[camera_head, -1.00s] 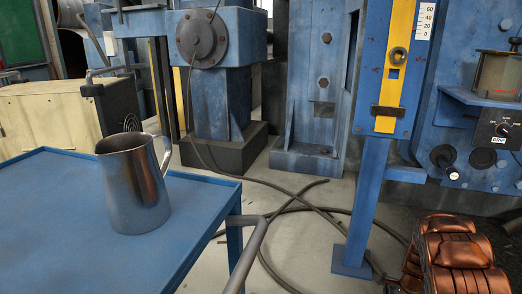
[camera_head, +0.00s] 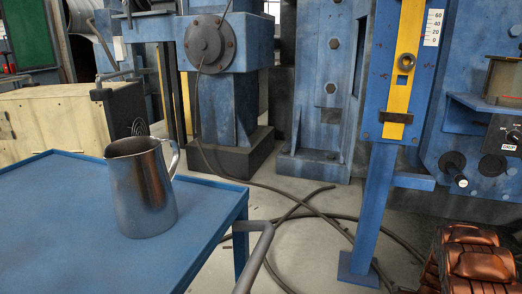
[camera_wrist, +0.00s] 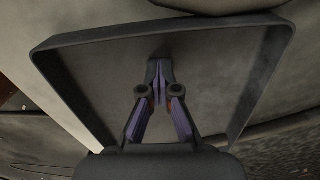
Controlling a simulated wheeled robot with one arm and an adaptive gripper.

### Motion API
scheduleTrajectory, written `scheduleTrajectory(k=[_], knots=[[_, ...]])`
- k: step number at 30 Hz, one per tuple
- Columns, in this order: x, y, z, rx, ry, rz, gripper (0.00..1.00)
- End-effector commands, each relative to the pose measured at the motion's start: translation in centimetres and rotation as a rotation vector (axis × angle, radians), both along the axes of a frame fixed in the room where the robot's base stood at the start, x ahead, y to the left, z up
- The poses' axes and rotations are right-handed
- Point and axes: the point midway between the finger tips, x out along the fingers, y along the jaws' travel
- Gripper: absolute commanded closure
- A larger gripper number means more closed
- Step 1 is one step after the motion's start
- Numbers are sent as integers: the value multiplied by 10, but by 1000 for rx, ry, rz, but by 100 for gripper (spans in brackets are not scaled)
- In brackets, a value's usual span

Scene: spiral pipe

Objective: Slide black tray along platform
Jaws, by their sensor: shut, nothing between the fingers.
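The black tray (camera_wrist: 262,85) fills much of the wrist view. It shows as a dark rim with tall walls around a paler, dull grey inside. My gripper (camera_wrist: 158,68) is over the inside of the tray, between its left and right walls. Its fingertips are together with nothing between them, and point toward the tray's far wall, short of it. I cannot tell whether they touch the tray floor. The near side of the tray is hidden behind my gripper's body. Neither the tray nor my gripper shows in the head view.
In the head view a blue table (camera_head: 70,215) carries a metal jug (camera_head: 142,190). A blue post (camera_head: 372,205) stands on the floor, with loose cables (camera_head: 300,215) beside it. Copper-coloured coils (camera_head: 478,262) are at the lower right. Rounded, stone-like surfaces surround the tray in the wrist view.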

Motion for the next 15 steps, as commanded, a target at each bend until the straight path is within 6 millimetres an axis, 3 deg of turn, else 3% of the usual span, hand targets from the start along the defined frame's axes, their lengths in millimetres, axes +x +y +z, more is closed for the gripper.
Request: scheduleTrajectory(k=[5, 15], knots=[[-3, 0, -1, 3, 4, -1, 100], [-1, 0, 16, 1, 2, -1, 100]])
